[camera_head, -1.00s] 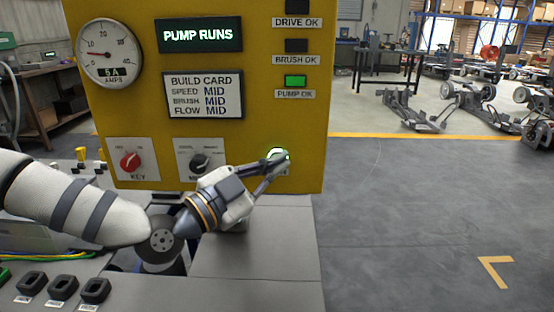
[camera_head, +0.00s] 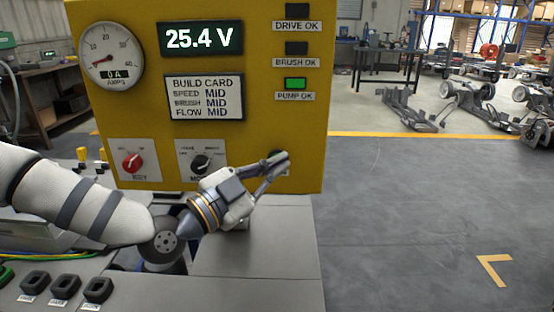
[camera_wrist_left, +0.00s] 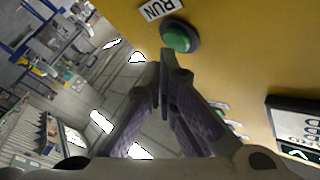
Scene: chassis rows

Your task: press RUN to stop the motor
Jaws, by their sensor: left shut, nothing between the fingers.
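The green RUN button (camera_wrist_left: 180,37) sits in a dark ring under its RUN label (camera_wrist_left: 161,8) in the left wrist view and looks unlit. In the head view it is mostly hidden behind my left gripper (camera_head: 283,157), at the lower right of the yellow panel (camera_head: 262,110). My left gripper is shut and empty, its tips (camera_wrist_left: 166,62) right by the button; I cannot tell if they touch it. The display (camera_head: 200,38) reads 25.4 V, and the ammeter (camera_head: 110,52) reads 0 A. My right gripper is not in view.
The PUMP OK lamp (camera_head: 295,84) is green; DRIVE OK (camera_head: 297,12) and BRUSH OK (camera_head: 297,48) are dark. A red key knob (camera_head: 132,163) and a black knob (camera_head: 201,164) sit left of my gripper. Open floor lies right of the panel.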

